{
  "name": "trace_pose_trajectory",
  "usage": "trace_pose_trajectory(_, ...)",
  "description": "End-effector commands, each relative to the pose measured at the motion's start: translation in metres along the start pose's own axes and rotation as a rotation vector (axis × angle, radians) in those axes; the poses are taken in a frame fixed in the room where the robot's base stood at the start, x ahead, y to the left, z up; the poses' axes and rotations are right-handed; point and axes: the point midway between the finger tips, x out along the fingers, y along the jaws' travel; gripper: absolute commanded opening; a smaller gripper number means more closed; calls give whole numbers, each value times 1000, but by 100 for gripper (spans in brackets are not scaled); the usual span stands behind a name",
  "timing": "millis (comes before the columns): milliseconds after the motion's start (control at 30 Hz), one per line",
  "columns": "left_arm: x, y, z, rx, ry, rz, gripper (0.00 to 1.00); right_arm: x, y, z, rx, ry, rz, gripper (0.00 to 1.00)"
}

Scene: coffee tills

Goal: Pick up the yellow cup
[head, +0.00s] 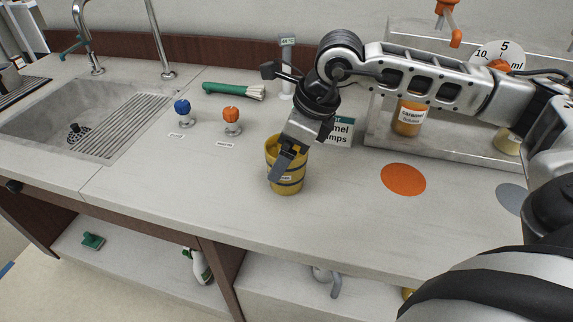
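The yellow cup (289,188) stands upright on the pale counter, near the middle of the head view. It has dark bands and a small label. My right gripper (284,163) reaches down to it from the upper right. One dark finger lies across the front of the cup, over its rim and upper side. The other finger is hidden, so I cannot tell whether the gripper is open or closed on the cup. My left gripper is not in view.
An orange disc (403,179) and a grey disc (511,198) lie to the right. Behind the cup stands a label sign (340,133). Orange (231,115) and blue (182,107) knobs, a green-handled brush (222,89) and a sink (70,110) are left. Counter before the cup is clear.

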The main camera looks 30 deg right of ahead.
Motion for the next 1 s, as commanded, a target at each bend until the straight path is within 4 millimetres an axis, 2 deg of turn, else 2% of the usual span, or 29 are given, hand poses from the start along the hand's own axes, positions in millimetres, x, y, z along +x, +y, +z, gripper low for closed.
trace_pose_trajectory(167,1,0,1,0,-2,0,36,0,0,0,0,-1,0,88)
trace_pose_trajectory(300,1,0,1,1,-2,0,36,0,0,0,0,-1,0,49)
trace_pose_trajectory(367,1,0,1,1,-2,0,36,0,0,0,0,-1,-1,36)
trace_pose_trajectory(767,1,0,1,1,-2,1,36,-3,0,2,0,-3,-2,36)
trace_pose_trajectory(1000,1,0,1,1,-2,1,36,-26,-1,12,-1,-6,-4,36)
